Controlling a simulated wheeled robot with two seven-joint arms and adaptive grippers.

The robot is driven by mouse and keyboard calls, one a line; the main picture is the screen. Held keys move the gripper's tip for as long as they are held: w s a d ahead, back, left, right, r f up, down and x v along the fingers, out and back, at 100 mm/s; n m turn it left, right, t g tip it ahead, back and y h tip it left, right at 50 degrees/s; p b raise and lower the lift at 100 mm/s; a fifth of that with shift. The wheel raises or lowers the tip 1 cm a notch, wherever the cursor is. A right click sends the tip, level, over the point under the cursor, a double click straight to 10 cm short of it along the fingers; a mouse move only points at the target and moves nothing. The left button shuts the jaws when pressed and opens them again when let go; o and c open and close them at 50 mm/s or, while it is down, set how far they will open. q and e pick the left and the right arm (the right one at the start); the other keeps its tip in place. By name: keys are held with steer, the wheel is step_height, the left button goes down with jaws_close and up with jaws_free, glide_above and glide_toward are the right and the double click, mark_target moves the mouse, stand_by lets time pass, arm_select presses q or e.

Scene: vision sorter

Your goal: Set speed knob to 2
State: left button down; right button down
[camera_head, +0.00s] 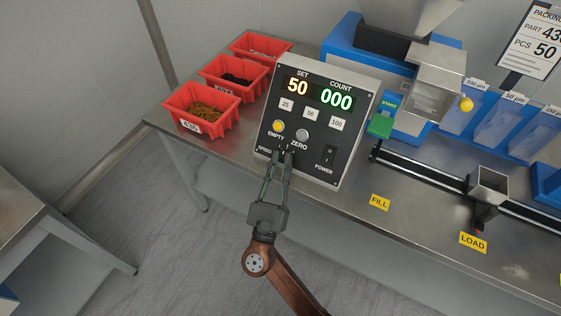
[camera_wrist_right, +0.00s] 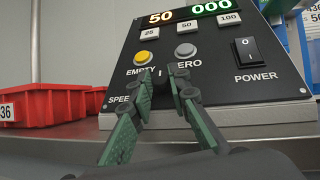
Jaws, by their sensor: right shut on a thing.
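The grey control box (camera_head: 349,122) stands on the steel table. Its display reads SET 50 and COUNT 000. The SPEED label (camera_wrist_right: 119,99) is at the panel's lower left, below the yellow EMPTY button (camera_wrist_right: 146,58) and grey ZERO button (camera_wrist_right: 185,50). My right gripper (camera_head: 282,154) reaches up to the panel there; its fingers also show in the wrist view (camera_wrist_right: 166,84). It is shut on the speed knob, which the fingertips mostly hide. I cannot read the knob's setting. My left gripper is not in view.
The black power switch (camera_wrist_right: 247,51) is right of the fingers. Red bins (camera_head: 200,107) with small parts stand left of the box.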

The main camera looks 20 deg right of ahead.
steer(key=shift+f, duration=0.1)
steer(key=c, duration=1.8)
jaws_free()
steer(key=v, duration=1.2)
